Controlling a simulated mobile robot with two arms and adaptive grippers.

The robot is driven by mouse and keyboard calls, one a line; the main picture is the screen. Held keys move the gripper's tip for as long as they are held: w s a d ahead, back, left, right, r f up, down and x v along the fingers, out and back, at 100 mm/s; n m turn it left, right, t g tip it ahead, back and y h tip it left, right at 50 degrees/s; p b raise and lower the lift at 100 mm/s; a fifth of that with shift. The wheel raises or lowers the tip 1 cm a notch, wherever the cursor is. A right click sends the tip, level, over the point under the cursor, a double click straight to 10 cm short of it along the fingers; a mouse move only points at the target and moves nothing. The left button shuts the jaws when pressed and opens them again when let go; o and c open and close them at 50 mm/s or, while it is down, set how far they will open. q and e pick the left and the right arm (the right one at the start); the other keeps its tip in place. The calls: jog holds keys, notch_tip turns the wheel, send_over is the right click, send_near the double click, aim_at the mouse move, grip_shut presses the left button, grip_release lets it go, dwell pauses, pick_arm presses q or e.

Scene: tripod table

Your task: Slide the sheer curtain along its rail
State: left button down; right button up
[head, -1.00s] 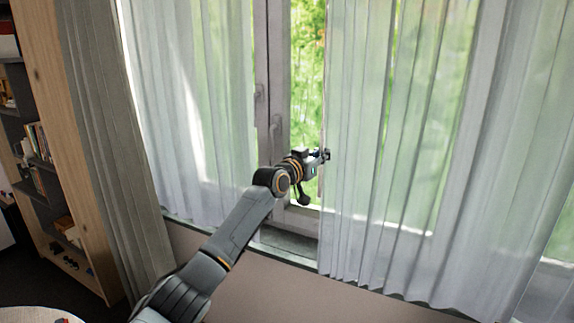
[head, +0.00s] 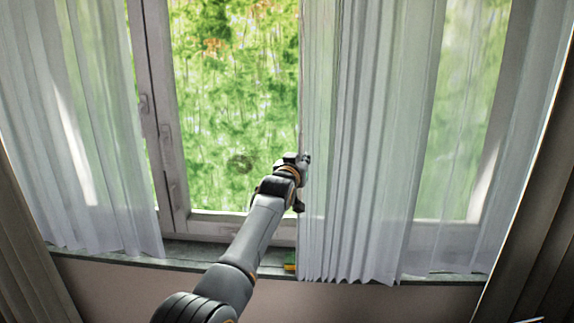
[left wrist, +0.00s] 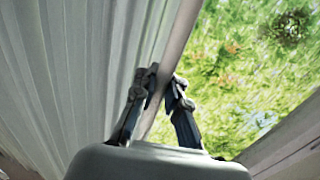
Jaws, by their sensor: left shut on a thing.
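The right panel of the sheer curtain (head: 350,150) hangs in pleats over the right part of the window. My left gripper (head: 305,160) is at the left edge of this panel, about halfway up. In the left wrist view, its two fingers (left wrist: 163,85) are on either side of the curtain's edge, and the pleated cloth (left wrist: 70,70) fills the left of that view. The gripper is shut on that edge. The left sheer panel (head: 80,130) hangs apart at the left. The rail is out of view above. My right gripper is not in view.
The window frame (head: 170,130) with its handles stands between the panels. A grey sill (head: 210,255) runs below, with a small green and yellow thing (head: 290,262) on it. Heavier drapes hang at the far left (head: 30,260) and far right (head: 530,240).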

pick_arm(q)
jog(key=shift+s+d+f, duration=0.1)
jog(key=shift+d+f, duration=0.55)
jog(key=shift+d, duration=0.15)
jog(key=c, duration=1.4)
grip_release()
jog(key=shift+s+r, duration=0.1)
jog(key=shift+r, duration=0.1)
jog(key=shift+c, duration=0.2)
jog(key=shift+o, duration=0.3)
jog(key=shift+s+r, duration=0.15)
jog(key=shift+r, duration=0.05)
notch_tip(320, 180, up, 10)
jog(key=shift+a+r, duration=0.1)
